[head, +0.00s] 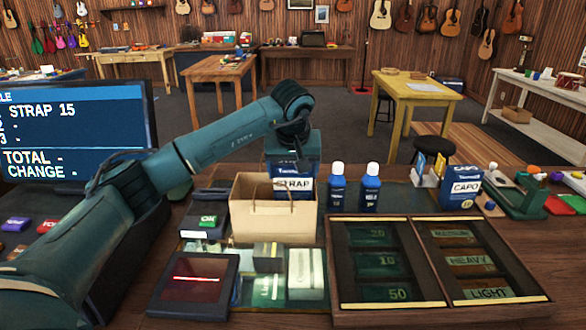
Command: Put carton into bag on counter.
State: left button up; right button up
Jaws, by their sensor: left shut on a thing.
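The dark blue carton (294,187) with a white STRAP label is upright in my left gripper (292,140), which points down over the bag. My gripper is shut on the carton's upper part; the fingertips are hard to make out. The brown paper bag (272,222) stands open on the counter (345,202). The carton's lower part overlaps the right side of the bag's opening, in front of its back rim. I cannot tell how deep it reaches. My right gripper is not in view.
Two blue bottles (337,187) stand right of the bag. A CAPO box (460,189) is farther right. A dark tray with labelled compartments (334,262) lies in front. A scanner (194,283), a card terminal (206,221) and the register screen (70,130) are left.

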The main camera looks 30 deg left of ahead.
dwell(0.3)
pick_arm(q)
jog(key=o, duration=1.1)
jog(key=b+v, duration=0.1)
jog(key=v, duration=1.2)
jog(key=shift+s+r+b, duration=0.1)
jog(key=shift+b, duration=0.25)
